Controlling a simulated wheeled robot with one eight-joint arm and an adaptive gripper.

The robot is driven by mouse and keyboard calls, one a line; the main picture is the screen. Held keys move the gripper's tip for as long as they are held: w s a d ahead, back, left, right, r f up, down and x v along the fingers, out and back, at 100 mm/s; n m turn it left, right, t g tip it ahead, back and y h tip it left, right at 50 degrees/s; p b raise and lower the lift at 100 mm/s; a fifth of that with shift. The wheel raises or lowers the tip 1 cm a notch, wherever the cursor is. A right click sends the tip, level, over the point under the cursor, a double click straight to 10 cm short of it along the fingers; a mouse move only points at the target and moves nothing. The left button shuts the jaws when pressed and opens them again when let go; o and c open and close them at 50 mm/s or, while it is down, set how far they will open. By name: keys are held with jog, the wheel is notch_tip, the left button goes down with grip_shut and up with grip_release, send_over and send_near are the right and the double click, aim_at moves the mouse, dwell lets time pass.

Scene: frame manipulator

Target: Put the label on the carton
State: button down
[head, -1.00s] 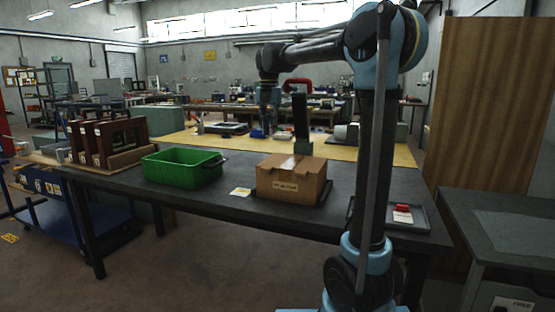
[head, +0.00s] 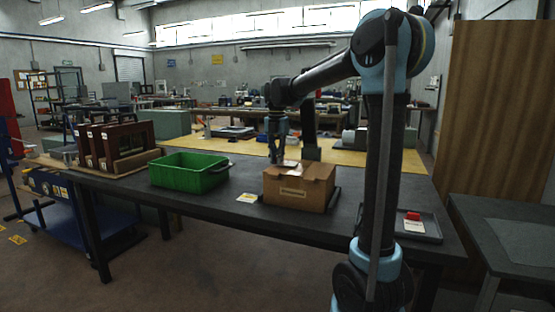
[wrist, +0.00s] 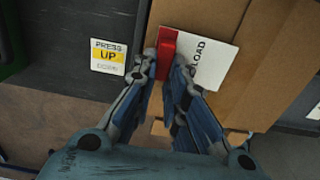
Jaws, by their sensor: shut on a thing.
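The brown carton (head: 298,195) stands on the dark table, and its top fills much of the wrist view (wrist: 265,85). My gripper (head: 277,161) points down at the carton's left top area. In the wrist view my gripper (wrist: 166,68) is shut on the red tab (wrist: 167,45) of a white label (wrist: 208,62) that reads "LOAD". The label lies over the carton top near its left edge, tilted in the picture. I cannot tell whether it touches the cardboard. The fingers hide part of the tab.
A green bin (head: 188,173) stands left of the carton. A yellow and white card (wrist: 108,57) lies on the table (head: 225,208) beside the carton. A grey tray (head: 428,233) with another red-tabbed card (head: 413,223) is at the right. A dark upright post (head: 308,125) stands behind the carton.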

jog(key=shift+f, duration=0.25)
jog(key=c, duration=1.6)
grip_release()
notch_tip(320, 180, up, 12)
